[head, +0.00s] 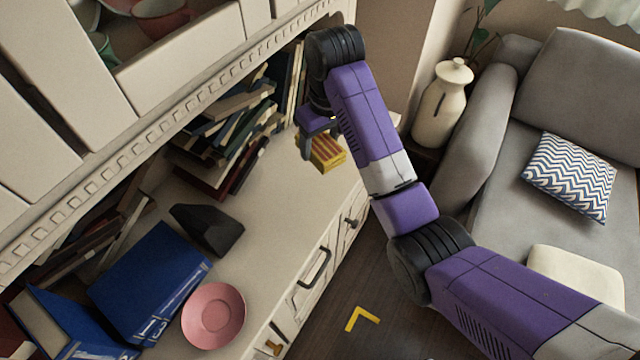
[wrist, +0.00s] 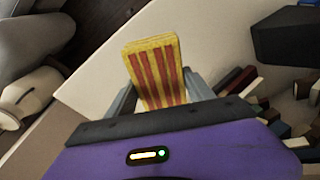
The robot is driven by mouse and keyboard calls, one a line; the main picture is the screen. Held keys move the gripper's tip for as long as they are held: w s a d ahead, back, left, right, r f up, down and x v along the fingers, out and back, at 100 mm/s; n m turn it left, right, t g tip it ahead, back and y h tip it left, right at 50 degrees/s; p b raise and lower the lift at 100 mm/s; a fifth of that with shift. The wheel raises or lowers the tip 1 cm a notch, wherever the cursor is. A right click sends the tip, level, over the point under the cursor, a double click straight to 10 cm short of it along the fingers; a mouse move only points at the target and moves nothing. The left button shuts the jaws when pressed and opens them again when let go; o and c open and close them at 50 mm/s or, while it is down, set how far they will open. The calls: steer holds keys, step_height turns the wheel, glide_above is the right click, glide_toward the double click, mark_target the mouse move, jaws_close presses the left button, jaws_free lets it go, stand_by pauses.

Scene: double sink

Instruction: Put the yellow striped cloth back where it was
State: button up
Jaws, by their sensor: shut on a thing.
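The yellow striped cloth (head: 327,154) looks like a small folded block, yellow with red stripes. It is at the far right end of the pale cabinet top (head: 262,207). My gripper (head: 312,142) is shut on it, with the fingers on its two sides. In the wrist view the cloth (wrist: 153,70) stands out beyond the fingers of my gripper (wrist: 162,95), and its lower end is hidden by the gripper body. I cannot tell whether the cloth touches the cabinet top or hangs just above it.
A black wedge-shaped object (head: 208,228), blue binders (head: 150,283) and a pink plate (head: 213,315) are nearer. The middle of the cabinet top is clear. A cream vase (head: 441,108) and grey sofa (head: 500,200) are right.

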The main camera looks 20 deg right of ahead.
mark_target(319, 184)
step_height(319, 184, down, 13)
steer(key=shift+s+f+p, duration=0.1)
steer(key=shift+p, duration=0.3)
steer(key=shift+f, duration=0.1)
steer(key=o, duration=1.3)
steer(key=r, duration=0.4)
steer(key=s+r, duration=0.1)
steer(key=r, duration=0.3)
steer(key=r+b, duration=0.1)
steer(key=r, duration=0.3)
steer(key=shift+s+d+r, duration=0.1)
steer(key=shift+s+d, duration=0.1)
steer(key=shift+s, duration=0.15)
